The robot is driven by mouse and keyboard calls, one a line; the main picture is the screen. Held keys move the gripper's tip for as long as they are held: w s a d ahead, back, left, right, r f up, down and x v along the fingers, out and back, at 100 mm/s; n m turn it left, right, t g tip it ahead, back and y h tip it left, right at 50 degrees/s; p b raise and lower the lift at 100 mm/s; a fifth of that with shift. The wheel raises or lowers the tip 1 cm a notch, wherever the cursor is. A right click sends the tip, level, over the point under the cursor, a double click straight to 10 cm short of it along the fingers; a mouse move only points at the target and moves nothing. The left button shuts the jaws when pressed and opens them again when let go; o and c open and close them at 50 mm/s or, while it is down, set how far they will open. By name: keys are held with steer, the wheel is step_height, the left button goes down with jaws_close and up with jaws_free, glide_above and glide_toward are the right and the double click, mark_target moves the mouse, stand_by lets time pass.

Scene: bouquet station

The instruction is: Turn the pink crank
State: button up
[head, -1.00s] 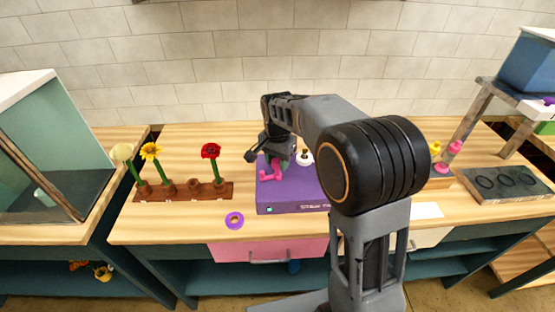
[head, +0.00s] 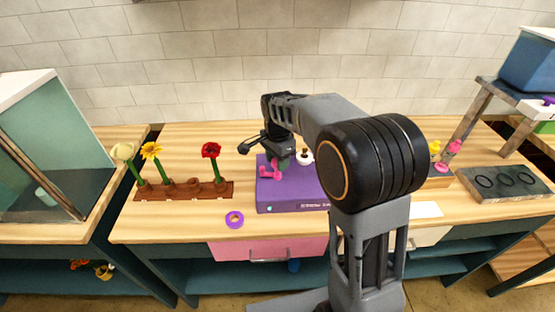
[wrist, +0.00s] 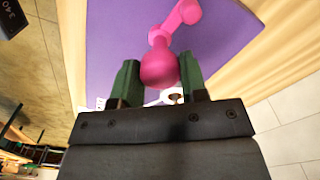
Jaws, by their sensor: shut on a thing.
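The pink crank (head: 277,171) stands on the left part of the purple box (head: 292,205) on the table. In the wrist view the crank's arm (wrist: 186,13) leads down to a rounded pink knob (wrist: 159,68). My gripper (wrist: 158,82) has its two green fingers on either side of that knob and is shut on it. In the head view my gripper (head: 281,161) is over the box at the crank, and my wrist hides part of it. The purple top (wrist: 125,35) fills much of the wrist view.
A brown rack (head: 210,190) with several flowers stands left of the box. A purple ring (head: 234,219) lies near the table's front edge. A white round item (head: 305,158) is on the box beside my gripper. A grey tray (head: 500,184) lies at right.

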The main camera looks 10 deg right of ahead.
steer(key=shift+r, duration=0.1)
steer(key=o, duration=0.9)
step_height(320, 180, up, 14)
steer(key=shift+f, duration=0.15)
